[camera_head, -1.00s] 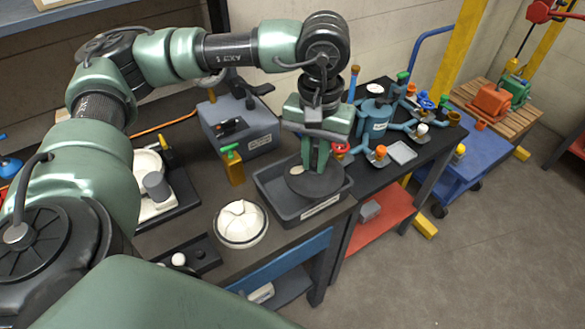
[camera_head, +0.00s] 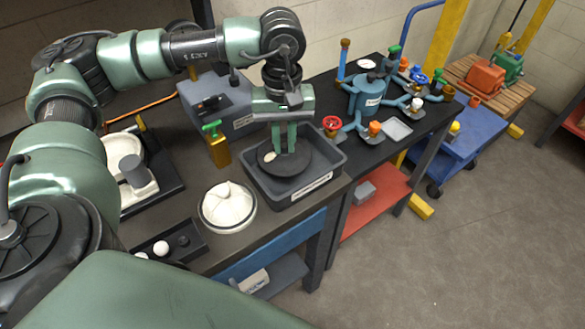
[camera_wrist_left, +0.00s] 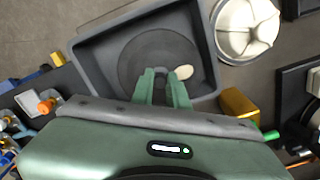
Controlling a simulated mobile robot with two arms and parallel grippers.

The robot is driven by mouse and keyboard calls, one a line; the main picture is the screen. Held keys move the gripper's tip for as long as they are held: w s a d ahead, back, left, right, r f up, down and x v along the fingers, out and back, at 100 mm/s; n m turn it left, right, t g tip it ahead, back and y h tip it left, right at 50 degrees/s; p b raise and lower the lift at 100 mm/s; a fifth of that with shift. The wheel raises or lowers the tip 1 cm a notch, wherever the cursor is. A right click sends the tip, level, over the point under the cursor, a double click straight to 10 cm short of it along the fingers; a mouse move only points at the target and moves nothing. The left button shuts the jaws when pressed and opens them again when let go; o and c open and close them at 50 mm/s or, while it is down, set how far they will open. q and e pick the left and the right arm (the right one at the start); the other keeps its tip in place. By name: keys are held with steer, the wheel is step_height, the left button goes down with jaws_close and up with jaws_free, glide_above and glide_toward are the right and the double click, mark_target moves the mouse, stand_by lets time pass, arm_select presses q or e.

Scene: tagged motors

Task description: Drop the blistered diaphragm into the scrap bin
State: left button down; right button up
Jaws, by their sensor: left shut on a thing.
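The blistered diaphragm (camera_head: 301,164) is a dark round disc with a pale oval blister on its upper face. My left gripper (camera_head: 284,151) points down and is shut on it. The scrap bin (camera_head: 276,198) is a grey open tray with a white label on its front wall. The disc is within the bin's outline, but I cannot tell whether it touches the floor. In the left wrist view the fingers (camera_wrist_left: 161,73) grip the disc (camera_wrist_left: 138,52) near the pale spot, with the bin (camera_wrist_left: 88,58) around it. My right gripper is not in view.
A white ribbed round part (camera_head: 227,206) sits close to the bin's left. A yellow block with a green handle (camera_head: 217,148) stands behind it. A blue pump with valves (camera_head: 368,94) is to the right.

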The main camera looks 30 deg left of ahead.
arm_select(q)
steer(key=c, duration=1.3)
jaws_free()
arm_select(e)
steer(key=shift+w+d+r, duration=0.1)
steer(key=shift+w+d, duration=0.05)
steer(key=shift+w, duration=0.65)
arm_select(q)
step_height(320, 180, up, 7)
steer(key=shift+f+b, duration=0.2)
steer(key=shift+b, duration=0.45)
steer(key=shift+r, duration=0.65)
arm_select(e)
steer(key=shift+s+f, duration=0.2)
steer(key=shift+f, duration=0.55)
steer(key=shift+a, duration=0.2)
